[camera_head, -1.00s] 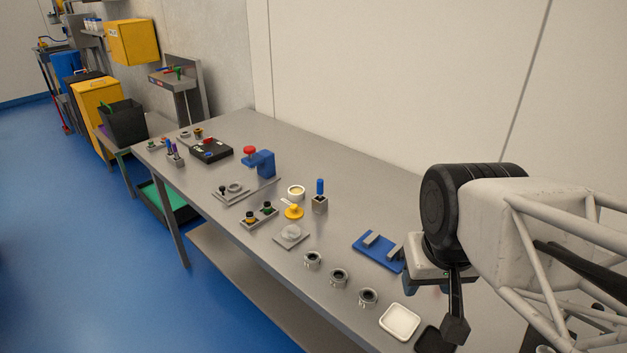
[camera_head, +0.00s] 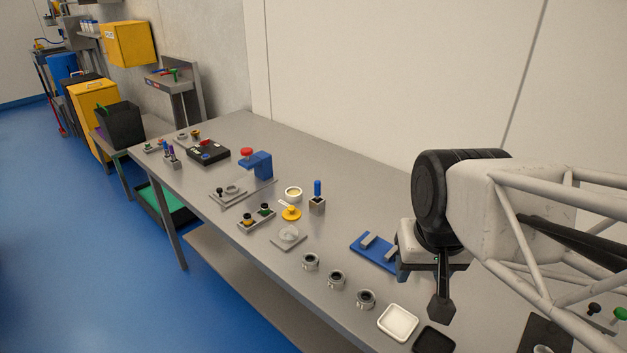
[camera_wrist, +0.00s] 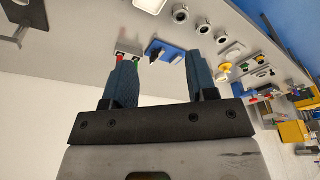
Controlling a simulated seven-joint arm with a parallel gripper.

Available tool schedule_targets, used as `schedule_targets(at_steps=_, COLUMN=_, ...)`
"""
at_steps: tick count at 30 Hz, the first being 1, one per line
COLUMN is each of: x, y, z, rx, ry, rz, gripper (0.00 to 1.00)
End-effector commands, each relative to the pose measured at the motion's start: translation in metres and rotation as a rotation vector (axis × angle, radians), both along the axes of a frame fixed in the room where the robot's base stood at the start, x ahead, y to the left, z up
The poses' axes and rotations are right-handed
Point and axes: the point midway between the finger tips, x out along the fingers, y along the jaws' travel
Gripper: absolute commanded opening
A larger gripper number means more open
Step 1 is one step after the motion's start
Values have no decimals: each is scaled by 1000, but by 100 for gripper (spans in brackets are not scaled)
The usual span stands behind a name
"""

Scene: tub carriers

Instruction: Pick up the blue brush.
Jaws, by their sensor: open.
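A blue upright handle (camera_head: 317,188) stands in a small grey block on the bench, right of the white cup. It looks like the blue brush, but its bristles are not visible. My gripper (camera_wrist: 162,68) is open, with two blue ribbed fingers and nothing between them. In the head view my gripper hangs over the bench's near right part, well right of the blue handle and partly hidden behind my arm. I cannot pick out the brush surely in the wrist view.
A blue fixture (camera_head: 374,252) with grey blocks lies between the brush and my gripper. Several metal rings (camera_head: 336,280), a white tray (camera_head: 398,322) and a yellow-based piece (camera_head: 291,213) stand nearby. A wall (camera_head: 390,90) runs behind the bench.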

Motion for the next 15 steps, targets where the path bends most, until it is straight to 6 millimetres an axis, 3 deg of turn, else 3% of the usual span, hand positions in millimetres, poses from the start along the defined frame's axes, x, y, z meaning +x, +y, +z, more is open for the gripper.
schedule_targets(at_steps=15, x=118, y=16, z=23, rx=74, ry=52, rz=-332, gripper=52)
